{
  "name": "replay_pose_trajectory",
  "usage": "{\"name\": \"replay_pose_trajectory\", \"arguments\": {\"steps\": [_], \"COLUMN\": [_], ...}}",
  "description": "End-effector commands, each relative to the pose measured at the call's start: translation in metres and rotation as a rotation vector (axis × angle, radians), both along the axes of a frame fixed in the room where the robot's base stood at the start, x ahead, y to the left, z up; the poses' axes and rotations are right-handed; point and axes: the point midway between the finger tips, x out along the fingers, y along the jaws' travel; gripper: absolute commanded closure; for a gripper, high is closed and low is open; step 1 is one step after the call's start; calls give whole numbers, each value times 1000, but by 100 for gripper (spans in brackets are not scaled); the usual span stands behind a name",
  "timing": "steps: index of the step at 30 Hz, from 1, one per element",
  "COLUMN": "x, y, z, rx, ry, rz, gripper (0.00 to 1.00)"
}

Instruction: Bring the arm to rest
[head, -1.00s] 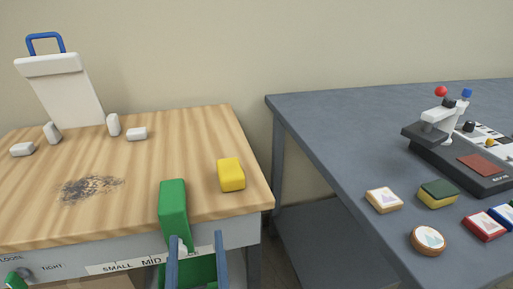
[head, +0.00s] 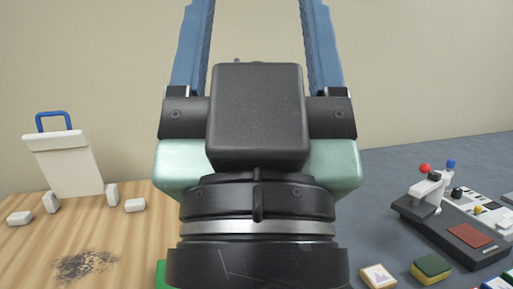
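My gripper (head: 257,30) fills the middle of the head view, close to the camera and pointing up. Its two blue fingers stand wide apart, with only bare wall between them, so it is open and empty. The fingertips run out of the top of the picture. The gripper and wrist hide the right part of the wooden table and the gap between the tables.
The wooden table (head: 135,235) at the left bears a dark smudge (head: 86,266), several small white blocks (head: 134,205) and a white board with a blue handle (head: 65,163). The grey table (head: 385,215) at the right bears a machine with a red knob (head: 450,225), a green-yellow block (head: 431,268) and a tile (head: 378,276).

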Motion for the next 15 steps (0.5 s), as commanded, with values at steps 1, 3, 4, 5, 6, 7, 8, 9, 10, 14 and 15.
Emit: {"name": "replay_pose_trajectory", "arguments": {"steps": [1, 3, 4, 5, 6, 7, 8, 9, 10, 14, 15], "x": [0, 0, 0, 0, 0, 0, 0, 1, 1, 1, 1], "y": [0, 0, 0, 0, 1, 1, 1, 1, 1, 1, 1], "z": [28, 48, 58, 67, 80, 89, 98, 110, 119, 158, 168], "rx": [0, 0, 0, 0, 0, 0, 0, -1, -1, 0, 0], "ry": [0, 0, 1, 1, 1, 1, 1, 1, 1, 1, 1], "rz": [1, 1, 1, 1, 1, 1, 1, 2, 2, 3, 3], "gripper": [29, 29, 29, 29, 29, 29, 29, 29, 29, 29, 29]}}
